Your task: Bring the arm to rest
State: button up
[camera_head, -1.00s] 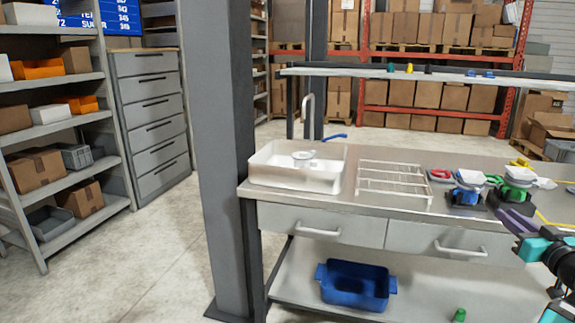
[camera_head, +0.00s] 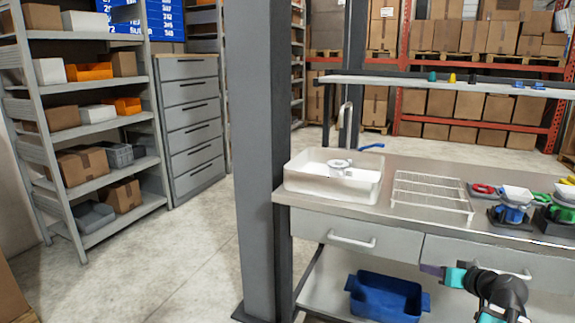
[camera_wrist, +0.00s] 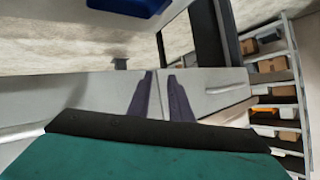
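My gripper (camera_head: 432,270) is at the lower right of the head view, in front of the drawer fronts and below the counter top. Its purple fingers point left in the picture. In the wrist view the two fingers (camera_wrist: 161,78) stand a small way apart, with only the pale drawer front showing between them, so it is open and empty. In the head view the fingers overlap and cannot be told apart.
Below are drawers (camera_head: 335,236) and a blue bin (camera_head: 385,298). A grey pillar (camera_head: 258,150) stands left of the counter. Open floor (camera_head: 190,250) lies between it and the shelves (camera_head: 95,115).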

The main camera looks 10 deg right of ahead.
jog(key=w+a+f+n+g+y, duration=0.1)
jog(key=w+a+f+g, duration=0.2)
jog(key=a+f, duration=0.6)
jog(key=w+a+f+g+y, duration=0.25)
jog(key=a+f, duration=0.45)
jog(key=a, duration=0.4)
jog(key=s+a+f+n+g+h, duration=0.1)
jog(key=s+a+f+g+h, duration=0.2)
jog(key=a+f, duration=0.65)
jog(key=s+a+f+n+g+h, duration=0.1)
jog(key=s+a+f+g, duration=0.45)
jog(key=a, duration=0.75)
jog(key=s+d+f+g, duration=0.1)
jog(key=s+f+g, duration=0.2)
jog(key=s+f, duration=1.85)
notch_tip(320, 180, up, 14)
jog(key=s+p, duration=0.2)
jog(key=p, duration=1)
jog(key=shift+s+a+f+g, duration=0.2)
jog(key=shift+f+g, duration=0.05)
jog(key=shift+g, duration=0.15)
jog(key=shift+d, duration=0.1)
